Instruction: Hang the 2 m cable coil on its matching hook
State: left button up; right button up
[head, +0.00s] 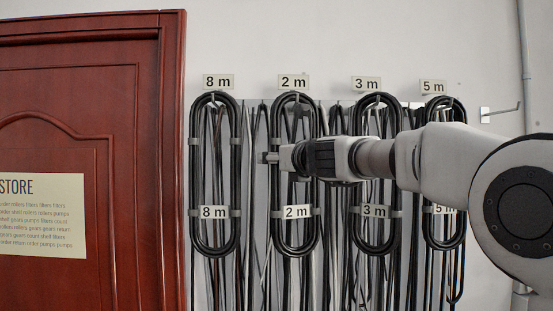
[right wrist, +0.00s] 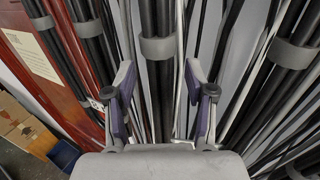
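The 2 m cable coil (head: 275,225), a long black loop with grey bands and a "2 m" tag (head: 297,212), hangs upright below the "2 m" wall sign (head: 294,82). Its top loop is at the hook (head: 295,99) under that sign. My right gripper (head: 270,158) reaches across in front of this coil from the right and covers part of its middle. In the right wrist view my right gripper (right wrist: 163,92) is open, with nothing clamped between the fingers. Black strands with a grey band (right wrist: 158,48) lie beyond the fingers; I cannot tell which coil they belong to. My left gripper is not in view.
The 8 m coil (head: 235,170) hangs to the left; the 3 m coil (head: 360,240) and 5 m coil (head: 463,225) hang to the right, partly behind my arm. Loose cables hang behind. A bare hook (head: 502,110) is at the far right. A red door (head: 120,270) is left.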

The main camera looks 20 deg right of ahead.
aim_at(278, 114)
jog(key=shift+r, duration=0.1)
notch_tip(278, 114, up, 10)
jog(key=shift+f, duration=0.1)
dwell(0.5)
